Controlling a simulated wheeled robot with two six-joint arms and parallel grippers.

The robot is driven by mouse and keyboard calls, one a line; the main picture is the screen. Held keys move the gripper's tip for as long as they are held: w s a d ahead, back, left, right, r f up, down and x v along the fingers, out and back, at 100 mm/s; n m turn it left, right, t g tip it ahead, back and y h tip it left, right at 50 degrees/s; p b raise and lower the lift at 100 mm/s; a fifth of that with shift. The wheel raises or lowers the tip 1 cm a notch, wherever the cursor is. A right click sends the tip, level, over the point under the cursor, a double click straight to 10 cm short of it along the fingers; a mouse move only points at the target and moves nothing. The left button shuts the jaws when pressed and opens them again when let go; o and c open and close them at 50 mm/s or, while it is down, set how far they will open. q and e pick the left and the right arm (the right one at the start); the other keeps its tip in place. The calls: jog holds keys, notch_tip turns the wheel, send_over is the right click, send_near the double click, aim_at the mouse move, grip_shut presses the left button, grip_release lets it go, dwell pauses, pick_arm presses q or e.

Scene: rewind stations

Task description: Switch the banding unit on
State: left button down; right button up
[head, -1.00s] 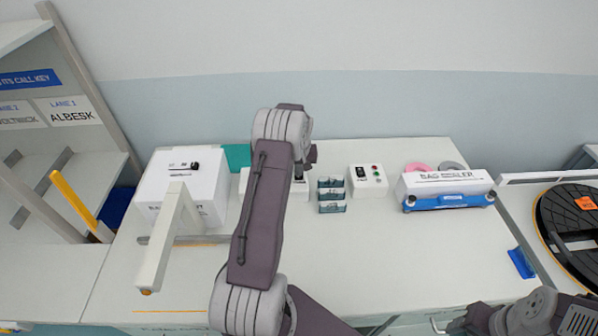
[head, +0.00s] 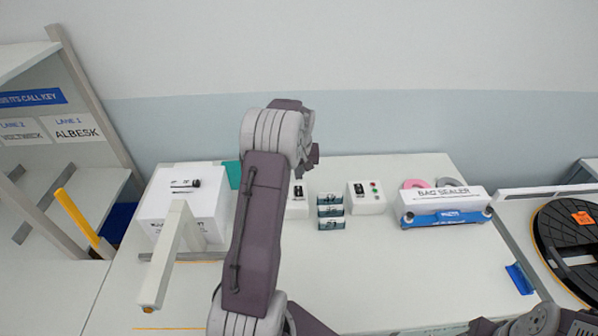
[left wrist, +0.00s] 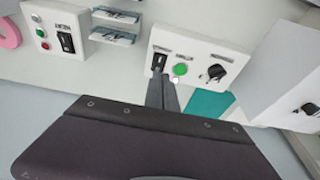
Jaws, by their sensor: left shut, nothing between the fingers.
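A small white control box (left wrist: 190,58) shows in the left wrist view with a black rocker switch (left wrist: 159,62), a green round button (left wrist: 181,69) and a black knob (left wrist: 217,73). In the head view this box (head: 297,207) is partly hidden behind my left arm. My left gripper (left wrist: 161,82) is shut and empty, with its tips close to the rocker end of the box; I cannot tell whether they touch it. A large white box (head: 181,207) with a black knob on top stands left of it. Labels are too small to read, so I cannot tell which is the banding unit.
A second control box (head: 365,204) with red and green buttons stands right of several small bins (head: 330,211). The bag sealer (head: 445,203) is farther right, near a black turntable (head: 570,240).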

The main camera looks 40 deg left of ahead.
pick_arm(q)
jog(key=shift+s+v, duration=0.15)
jog(key=shift+v, duration=0.55)
jog(key=shift+s+v, duration=0.15)
jog(key=shift+v, duration=0.6)
jog(key=shift+w+d+f, duration=0.15)
jog(key=shift+d, duration=0.05)
jog(key=s+d+r+m+h, duration=0.1)
jog(key=d+r+m, duration=0.1)
jog(key=d, duration=0.5)
jog(key=s+d+r+m, duration=0.1)
jog(key=d+r, duration=0.1)
jog(key=d, duration=0.5)
jog(key=s+d+f+m, duration=0.2)
jog(key=s+d+f, duration=0.1)
jog(key=s, duration=0.5)
jog(key=s+d+f+m+g+h, duration=0.1)
jog(key=s+d+f, duration=0.3)
jog(key=s, duration=0.5)
jog(key=shift+s+d+m, duration=0.25)
jog(key=shift+d+m, duration=0.55)
jog(key=shift+m, duration=0.1)
jog(key=shift+s, duration=0.1)
